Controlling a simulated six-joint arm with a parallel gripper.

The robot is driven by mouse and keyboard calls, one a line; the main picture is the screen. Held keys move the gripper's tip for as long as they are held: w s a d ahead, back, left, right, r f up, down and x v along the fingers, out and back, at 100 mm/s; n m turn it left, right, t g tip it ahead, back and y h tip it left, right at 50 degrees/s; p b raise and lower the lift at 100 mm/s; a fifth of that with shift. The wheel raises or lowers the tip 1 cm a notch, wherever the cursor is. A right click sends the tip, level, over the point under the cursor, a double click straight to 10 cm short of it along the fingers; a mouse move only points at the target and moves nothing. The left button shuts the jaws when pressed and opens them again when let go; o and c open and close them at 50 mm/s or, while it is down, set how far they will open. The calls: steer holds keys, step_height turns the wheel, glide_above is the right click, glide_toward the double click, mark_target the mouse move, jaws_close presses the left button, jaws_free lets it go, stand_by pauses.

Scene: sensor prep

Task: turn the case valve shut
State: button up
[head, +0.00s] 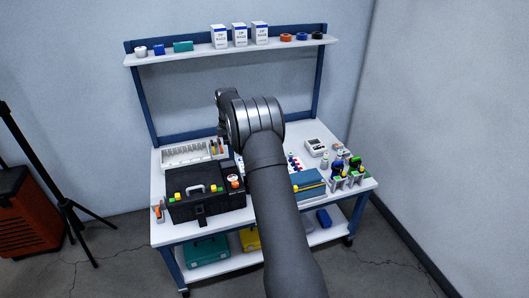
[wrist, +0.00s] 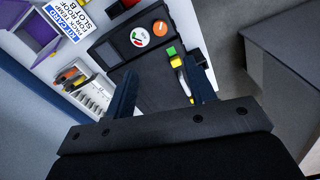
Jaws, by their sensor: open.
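The black case (head: 205,207) stands shut at the front left of the bench, with a grey handle on its lid. An orange knob (head: 235,184), which looks like the case valve, sits at its right end by a round white dial (head: 233,177). In the wrist view, the orange knob (wrist: 160,28) and the white dial (wrist: 140,37), with red and green marks, lie on a dark panel beyond my fingertips. My gripper (wrist: 159,73) is open and empty, with dark case surface between its fingers. It touches nothing that I can see. In the head view my arm hides the fingers.
Green and yellow latches (wrist: 173,58) lie close to my right finger. A white rack (head: 186,154) stands behind the case. An upper shelf (head: 205,52) holds boxes and rolls.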

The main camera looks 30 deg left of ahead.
mark_target(235, 182)
step_height(235, 182, down, 17)
steer(key=shift+f, duration=0.15)
stand_by(0.4)
steer(key=c, duration=1)
